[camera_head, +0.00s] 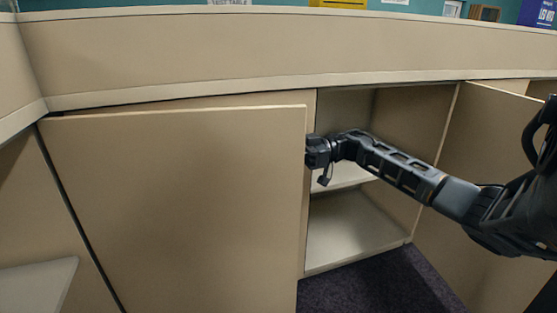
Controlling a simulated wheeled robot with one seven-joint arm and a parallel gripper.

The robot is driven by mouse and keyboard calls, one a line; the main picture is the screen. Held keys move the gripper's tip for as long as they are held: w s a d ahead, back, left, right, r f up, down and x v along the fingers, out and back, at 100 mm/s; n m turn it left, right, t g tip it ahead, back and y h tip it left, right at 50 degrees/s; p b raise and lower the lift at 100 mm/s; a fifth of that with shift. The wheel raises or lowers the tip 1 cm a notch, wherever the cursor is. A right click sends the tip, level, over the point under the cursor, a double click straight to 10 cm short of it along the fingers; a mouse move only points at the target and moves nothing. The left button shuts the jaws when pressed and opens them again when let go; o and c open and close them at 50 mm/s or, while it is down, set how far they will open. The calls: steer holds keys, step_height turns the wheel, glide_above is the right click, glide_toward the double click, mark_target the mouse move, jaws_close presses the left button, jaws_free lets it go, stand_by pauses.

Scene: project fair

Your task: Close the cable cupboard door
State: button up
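A beige cupboard door (180,200) fills the left of the view. It is hinged at its left side and stands ajar, its free right edge a little out from the cupboard front. A second beige door (490,170) stands wide open at the right. No label shows which is the cable cupboard door. My gripper (314,152) is at the free edge of the left door, near its top. Its fingertips are hidden at that edge, so I cannot tell whether they touch it or are open.
The open cupboard interior (350,225) shows pale shelves, with no items visible. A beige counter (280,45) runs above the doors. Another open compartment with a shelf (35,285) is at far left. Dark carpet (375,285) lies below; my arm crosses the opening from the right.

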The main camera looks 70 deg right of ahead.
steer(key=shift+w+a, duration=0.25)
steer(key=shift+w, duration=0.05)
steer(key=shift+c, duration=0.4)
jaws_close()
